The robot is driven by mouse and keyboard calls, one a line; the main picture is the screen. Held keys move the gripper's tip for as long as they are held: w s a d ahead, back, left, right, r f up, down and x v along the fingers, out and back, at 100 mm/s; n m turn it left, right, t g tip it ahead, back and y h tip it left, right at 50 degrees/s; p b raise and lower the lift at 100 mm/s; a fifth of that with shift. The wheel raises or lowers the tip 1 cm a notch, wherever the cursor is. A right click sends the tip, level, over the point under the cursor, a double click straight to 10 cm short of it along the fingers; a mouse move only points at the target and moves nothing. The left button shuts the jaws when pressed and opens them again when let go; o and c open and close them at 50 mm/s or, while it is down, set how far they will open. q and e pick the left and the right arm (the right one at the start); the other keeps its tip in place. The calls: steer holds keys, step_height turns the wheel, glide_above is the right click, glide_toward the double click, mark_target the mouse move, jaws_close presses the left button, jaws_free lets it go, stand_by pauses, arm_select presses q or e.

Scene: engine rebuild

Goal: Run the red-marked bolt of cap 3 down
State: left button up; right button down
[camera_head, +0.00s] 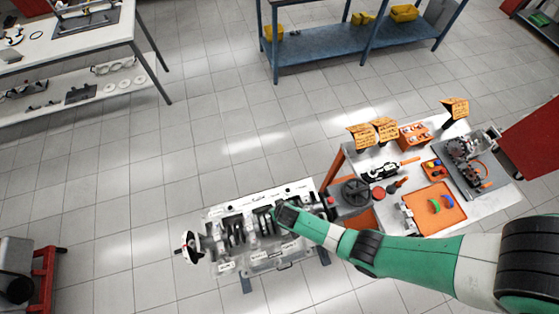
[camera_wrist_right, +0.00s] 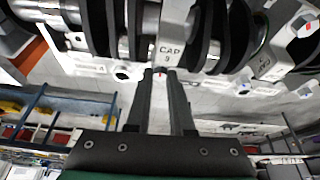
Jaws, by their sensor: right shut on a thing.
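The engine block (camera_head: 262,258) stands in the lower middle of the head view, with its crankshaft and bearing caps showing. My right gripper (camera_head: 281,213) reaches in over the block from the right and hides part of it. In the right wrist view, the cap that appears to be labelled cap 3 (camera_wrist_right: 171,46) is at the top centre, between dark crank webs. The fingertips of my right gripper (camera_wrist_right: 160,72) are shut on the red-marked bolt (camera_wrist_right: 160,69) right beside this cap. How far the bolt is seated cannot be told. My left gripper is not in view.
A parts table (camera_head: 480,212) stands right of the block, carrying an orange tray (camera_head: 432,222), tools and orange signs. A dark round wheel (camera_head: 356,191) is at the block's right end. Other bolts, some red-marked (camera_wrist_right: 305,29), show in the wrist view. Open floor lies behind the block.

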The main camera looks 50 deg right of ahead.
steer(key=shift+w+a+m+g+h, duration=0.15)
steer(key=shift+m+g+h, duration=0.15)
steer(key=shift+m, duration=0.7)
steer(key=shift+w+r+m+g+h+p, duration=0.1)
steer(key=shift+r+m+g+h+p, duration=0.2)
steer(key=shift+m, duration=0.6)
steer(key=m, duration=0.2)
steer(key=shift+w+a+f+m+g+h, duration=0.1)
steer(key=shift+f+m+g+h, duration=0.1)
steer(key=shift+m+g+h, duration=0.15)
steer(key=shift+w+f+m+g+b, duration=0.1)
steer(key=shift+m+g+b, duration=0.4)
steer(key=shift+m, duration=0.65)
steer(key=shift+m+g+b, duration=0.35)
steer(key=shift+m+b, duration=0.35)
steer(key=shift+m, duration=0.4)
steer(key=c, duration=1.1)
jaws_free()
steer(key=shift+o, duration=0.2)
